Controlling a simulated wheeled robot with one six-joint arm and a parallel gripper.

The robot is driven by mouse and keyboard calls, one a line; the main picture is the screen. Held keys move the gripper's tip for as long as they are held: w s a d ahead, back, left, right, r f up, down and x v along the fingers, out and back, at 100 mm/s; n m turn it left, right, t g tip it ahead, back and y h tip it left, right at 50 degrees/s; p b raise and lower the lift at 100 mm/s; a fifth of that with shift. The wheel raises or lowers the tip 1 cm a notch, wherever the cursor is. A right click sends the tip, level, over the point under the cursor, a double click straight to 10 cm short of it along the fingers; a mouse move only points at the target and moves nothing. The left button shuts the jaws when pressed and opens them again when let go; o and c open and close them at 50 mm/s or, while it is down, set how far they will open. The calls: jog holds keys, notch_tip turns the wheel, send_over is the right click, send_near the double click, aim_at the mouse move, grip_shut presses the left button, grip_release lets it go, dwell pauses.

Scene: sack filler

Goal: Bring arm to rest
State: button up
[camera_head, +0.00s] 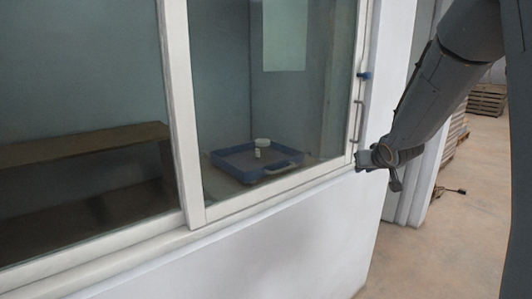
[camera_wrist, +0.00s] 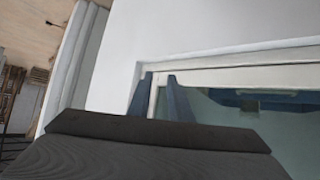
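My arm (camera_head: 420,105) reaches down from the upper right in the head view. My gripper (camera_head: 362,158) is at the lower right corner of the sliding window, close to its white frame (camera_head: 352,120). In the wrist view my gripper (camera_wrist: 158,95) shows two blue-grey fingers standing apart, with part of the white window frame (camera_wrist: 235,75) seen between them. I see nothing held. Whether the fingers touch the frame cannot be told. A thin handle (camera_head: 359,112) is on the frame just above my gripper.
A brown shelf (camera_head: 80,143) is behind the left pane. A white wall (camera_head: 250,250) runs below the window. Pallets (camera_head: 487,99) stand at the far right; the floor (camera_head: 440,240) there is largely open.

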jog(key=s+a+f+g, duration=0.3)
jog(key=s+a+f, duration=0.1)
jog(key=s, duration=0.8)
jog(key=s+a+f+g, duration=0.3)
jog(key=s+a+f, duration=0.1)
jog(key=s, duration=0.8)
jog(key=s+a+f+g, duration=0.4)
jog(key=s+a, duration=0.1)
jog(key=s, duration=0.7)
jog(key=shift+f+y, duration=0.15)
jog(key=shift+y, duration=0.25)
jog(key=shift+d, duration=0.1)
